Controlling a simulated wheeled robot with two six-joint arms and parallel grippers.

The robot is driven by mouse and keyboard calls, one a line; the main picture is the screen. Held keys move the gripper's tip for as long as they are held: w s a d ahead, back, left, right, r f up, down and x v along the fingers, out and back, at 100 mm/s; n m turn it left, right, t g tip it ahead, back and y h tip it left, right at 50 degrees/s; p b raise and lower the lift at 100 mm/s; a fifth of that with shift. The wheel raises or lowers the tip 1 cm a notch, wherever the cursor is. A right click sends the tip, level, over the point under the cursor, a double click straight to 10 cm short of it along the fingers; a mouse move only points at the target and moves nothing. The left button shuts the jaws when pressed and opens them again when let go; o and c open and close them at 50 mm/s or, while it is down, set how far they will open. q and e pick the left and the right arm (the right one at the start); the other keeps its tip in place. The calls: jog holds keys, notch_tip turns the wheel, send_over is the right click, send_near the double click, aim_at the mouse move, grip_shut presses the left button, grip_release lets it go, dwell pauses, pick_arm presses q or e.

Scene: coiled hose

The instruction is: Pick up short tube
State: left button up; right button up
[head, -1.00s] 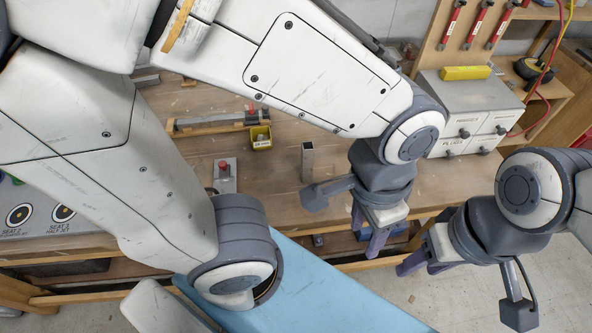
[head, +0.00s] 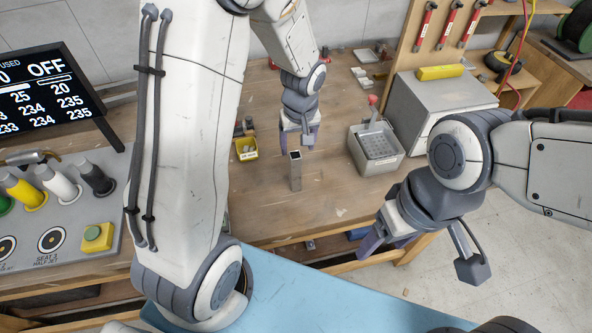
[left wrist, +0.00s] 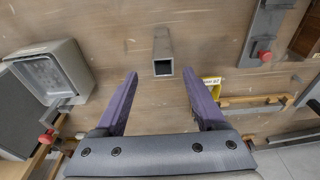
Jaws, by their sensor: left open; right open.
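The short tube (head: 295,172) is a grey square metal tube standing upright on the wooden bench, with a dark open top. My left gripper (head: 298,140) is open and empty, just beyond the tube in the head view. In the left wrist view, the tube (left wrist: 163,66) stands just past the open fingertips (left wrist: 160,74), lined up between them and not held. My right gripper (head: 382,242) is open and empty, to the right of the tube by the bench's front edge.
A grey tester with a tray-like top (head: 397,163) and a grey cabinet (head: 432,100) stand to the right. Bench space around the tube is clear.

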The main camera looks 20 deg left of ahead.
aim_at(295, 164)
pick_arm(q)
notch_tip(295, 164, down, 3)
jog(key=shift+w+a+f, duration=0.1)
jog(key=shift+w, duration=0.05)
jog(key=f, duration=0.4)
jog(key=shift+a+f+p, duration=0.1)
jog(key=shift+a+p, duration=0.15)
jog(key=shift+p, duration=0.15)
jog(key=shift+f, duration=0.55)
grip_shut()
